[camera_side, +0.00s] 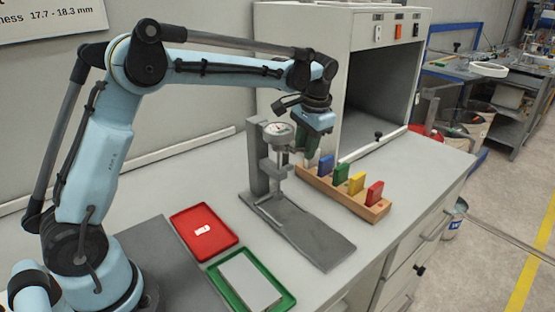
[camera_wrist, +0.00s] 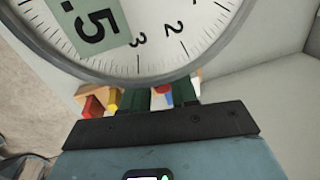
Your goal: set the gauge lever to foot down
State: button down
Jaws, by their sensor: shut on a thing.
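The thickness gauge (camera_side: 280,133) stands upright on a grey base plate (camera_side: 315,240) in the side view, its round dial near the top. The dial face (camera_wrist: 150,35) fills the upper part of the wrist view, very close. My gripper (camera_side: 306,147) points down just right of the dial; its dark fingers (camera_wrist: 160,98) show below the dial rim. A small red piece (camera_wrist: 161,88), apparently the gauge lever's knob, shows between them. My gripper is shut on it. The rest of the lever is hidden by the dial and gripper. I cannot tell the foot's height.
A wooden rack (camera_side: 345,200) of coloured blocks stands right of the gauge, close below my gripper. A red tray (camera_side: 190,221) with a small white piece and a green tray (camera_side: 283,300) with a grey plate lie left of the base. An open cabinet (camera_side: 375,100) stands behind.

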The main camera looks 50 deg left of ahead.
jog(key=shift+d, duration=0.1)
jog(key=shift+r+t, duration=0.35)
jog(key=shift+t, duration=0.4)
jog(key=shift+r+t, duration=0.35)
jog(key=shift+t, duration=0.4)
jog(key=c, duration=0.9)
grip_release()
jog(key=v, duration=1.2)
jog(key=shift+s, duration=0.1)
